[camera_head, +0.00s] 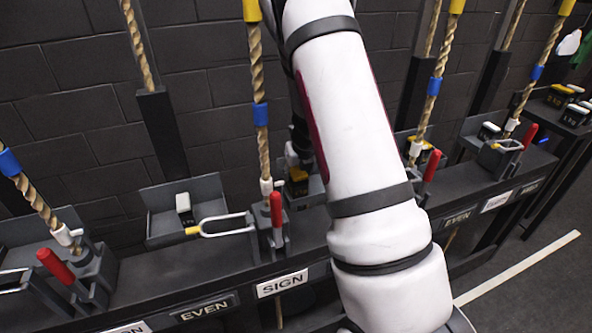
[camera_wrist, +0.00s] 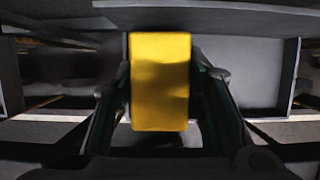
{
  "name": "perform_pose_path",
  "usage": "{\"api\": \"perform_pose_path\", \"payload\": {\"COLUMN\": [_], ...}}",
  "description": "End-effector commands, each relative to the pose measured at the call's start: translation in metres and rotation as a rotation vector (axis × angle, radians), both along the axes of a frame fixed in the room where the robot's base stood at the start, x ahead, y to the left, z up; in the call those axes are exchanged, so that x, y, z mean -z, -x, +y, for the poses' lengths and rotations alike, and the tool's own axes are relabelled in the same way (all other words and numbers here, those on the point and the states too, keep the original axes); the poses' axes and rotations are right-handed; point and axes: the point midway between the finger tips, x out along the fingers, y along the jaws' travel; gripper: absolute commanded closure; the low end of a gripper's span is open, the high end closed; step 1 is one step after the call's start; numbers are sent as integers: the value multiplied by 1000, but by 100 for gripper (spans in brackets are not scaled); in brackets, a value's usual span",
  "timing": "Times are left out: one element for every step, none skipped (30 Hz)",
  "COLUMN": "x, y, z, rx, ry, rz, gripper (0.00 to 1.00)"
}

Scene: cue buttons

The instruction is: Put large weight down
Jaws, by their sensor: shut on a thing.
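A weight with a yellow top (camera_wrist: 160,80) fills the middle of the wrist view. My gripper (camera_wrist: 163,92) is shut on it, with one finger along each side. A yellow and dark block (camera_head: 298,182), apparently the same weight, shows at the left edge of my arm in the head view, low over a grey tray (camera_head: 316,190). My arm hides most of the gripper there. I cannot tell whether the weight's underside touches the tray.
A small white-topped weight (camera_head: 184,208) stands in the tray to the left. Red levers (camera_head: 277,210) and ropes with blue bands (camera_head: 260,115) rise along the dark ledge. Signs reading SIGN (camera_head: 282,284) and EVEN (camera_head: 205,309) face front. More weights (camera_head: 489,131) stand at the right.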

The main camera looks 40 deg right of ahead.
Motion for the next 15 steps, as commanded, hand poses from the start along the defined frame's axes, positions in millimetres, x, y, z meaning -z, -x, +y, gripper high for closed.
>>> {"api": "perform_pose_path", "payload": {"x": [-4,-4,-4,-4,-4,-4,-3,-2,1,1,1,1,1,1,1], "y": [-2,-2,-2,-2,-2,-2,-2,-2,0,0,0,0,0,0,0], "z": [-2,-2,-2,-2,-2,-2,-2,-2,0,0,0,0,0,0,0], "rx": [2,2,2,2,2,2,2,2,0,0,0,0,0,0,0], "ry": [4,4,4,4,4,4,4,4,0,0,0,0,0,0,0], "rz": [-7,-7,-7,-7,-7,-7,-7,-7,0,0,0,0,0,0,0], "gripper": [100,100,100,100,100,100,100,100,58,51,45,40,40,40,40]}}
